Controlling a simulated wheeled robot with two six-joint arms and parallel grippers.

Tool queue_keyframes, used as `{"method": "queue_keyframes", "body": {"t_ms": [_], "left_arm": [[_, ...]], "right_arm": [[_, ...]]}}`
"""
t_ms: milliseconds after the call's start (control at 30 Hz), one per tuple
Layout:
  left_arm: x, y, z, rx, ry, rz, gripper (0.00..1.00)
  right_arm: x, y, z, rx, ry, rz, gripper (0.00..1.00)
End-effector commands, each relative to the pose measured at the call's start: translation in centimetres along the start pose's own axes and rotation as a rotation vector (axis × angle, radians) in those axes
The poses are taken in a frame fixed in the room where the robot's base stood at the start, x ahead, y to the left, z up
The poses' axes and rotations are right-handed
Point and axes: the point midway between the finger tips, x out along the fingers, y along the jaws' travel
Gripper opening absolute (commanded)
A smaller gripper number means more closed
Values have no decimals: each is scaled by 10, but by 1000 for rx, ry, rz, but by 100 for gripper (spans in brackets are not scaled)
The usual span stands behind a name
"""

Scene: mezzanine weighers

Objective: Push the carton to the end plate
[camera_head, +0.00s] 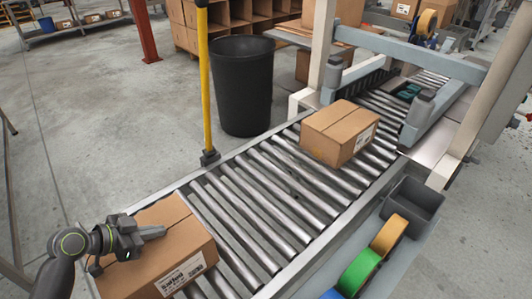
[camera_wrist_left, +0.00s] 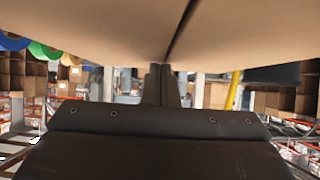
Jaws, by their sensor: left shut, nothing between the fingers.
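A brown carton (camera_head: 181,262) with a white label sits on the near left end of the roller conveyor. A second brown carton (camera_head: 340,130) sits farther along the rollers, before the frame. My left gripper (camera_head: 160,232) is shut and empty, over the top of the near carton in the head view; I cannot tell whether it touches. In the left wrist view the shut fingers (camera_wrist_left: 161,85) point toward a brown carton face (camera_wrist_left: 90,35) with a dark seam, which fills the top. I cannot tell which part is the end plate. My right gripper is not in view.
Bare rollers (camera_head: 265,205) lie between the two cartons. A yellow post (camera_head: 205,80) and a black bin (camera_head: 242,85) stand beyond the conveyor. A grey tray (camera_head: 412,205) and coloured tape rolls (camera_head: 358,272) line the near side. A grey frame (camera_head: 410,55) spans the conveyor.

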Motion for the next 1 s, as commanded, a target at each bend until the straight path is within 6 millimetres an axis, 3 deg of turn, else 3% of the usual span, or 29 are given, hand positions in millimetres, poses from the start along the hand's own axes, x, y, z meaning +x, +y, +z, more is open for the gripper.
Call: {"method": "queue_keyframes", "body": {"t_ms": [100, 267, 700, 1000], "left_arm": [[-6, 0, -3, -8, -15, 2, 0], [-10, 0, -5, -5, -11, 1, 0], [-69, 2, -3, -3, -13, 1, 0], [-77, 2, -1, -5, -9, 2, 0]], "right_arm": [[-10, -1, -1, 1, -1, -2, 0], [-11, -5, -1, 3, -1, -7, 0], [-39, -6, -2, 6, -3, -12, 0], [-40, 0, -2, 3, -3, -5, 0]]}}
